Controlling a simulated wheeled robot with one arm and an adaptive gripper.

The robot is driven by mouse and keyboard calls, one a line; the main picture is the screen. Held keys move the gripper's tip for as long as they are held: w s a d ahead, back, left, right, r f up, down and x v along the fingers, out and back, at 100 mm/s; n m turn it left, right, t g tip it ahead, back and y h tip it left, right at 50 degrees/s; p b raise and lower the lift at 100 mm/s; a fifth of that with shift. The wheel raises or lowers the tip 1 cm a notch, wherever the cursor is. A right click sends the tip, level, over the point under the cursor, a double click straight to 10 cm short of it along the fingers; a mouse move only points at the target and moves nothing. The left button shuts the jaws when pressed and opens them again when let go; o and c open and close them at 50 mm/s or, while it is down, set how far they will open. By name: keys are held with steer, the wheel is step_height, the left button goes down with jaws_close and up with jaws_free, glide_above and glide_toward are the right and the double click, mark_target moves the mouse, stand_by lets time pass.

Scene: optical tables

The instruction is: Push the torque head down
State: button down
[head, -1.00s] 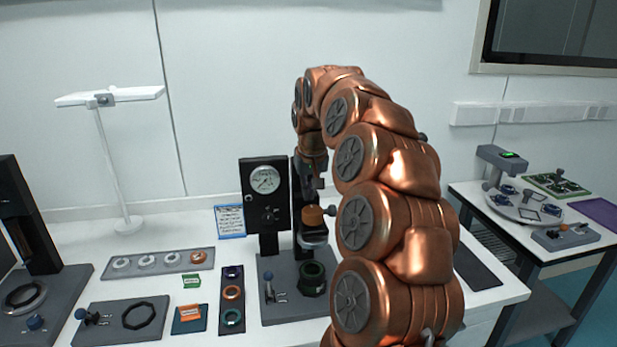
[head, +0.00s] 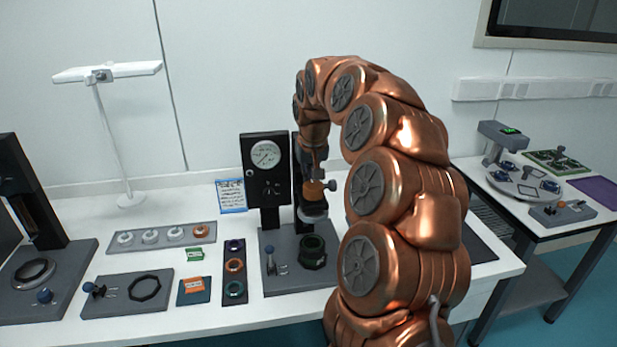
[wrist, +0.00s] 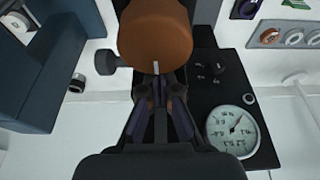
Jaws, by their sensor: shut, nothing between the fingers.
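The torque head (head: 313,190), an orange cylinder with a dark side knob and a pale disc below, sits on the black press column. It hangs above a dark green ring (head: 312,251) on the grey base plate (head: 283,275). The orange cylinder fills the top of the wrist view (wrist: 155,32). My gripper (head: 315,171) points down just above the torque head. In the wrist view its fingertips (wrist: 158,92) are together and empty, close to the cylinder's edge. I cannot tell whether they touch it.
A round dial gauge (head: 265,155) on a black panel stands left of the press. A tray of rings (head: 160,238), a blue card (head: 231,196) and a blue-handled lever (head: 271,262) are nearby. My arm hides part of the table to the right.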

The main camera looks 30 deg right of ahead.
mark_target(311, 182)
step_height(311, 182, down, 10)
steer(key=b, duration=0.7)
steer(key=shift+f+b, duration=0.25)
steer(key=shift+b, duration=0.05)
steer(key=shift+r, duration=0.1)
steer(key=v, duration=0.9)
steer(key=w+b+v, duration=0.1)
steer(key=v, duration=0.3)
steer(key=shift+d+r, duration=0.25)
steer(key=shift+r, duration=0.3)
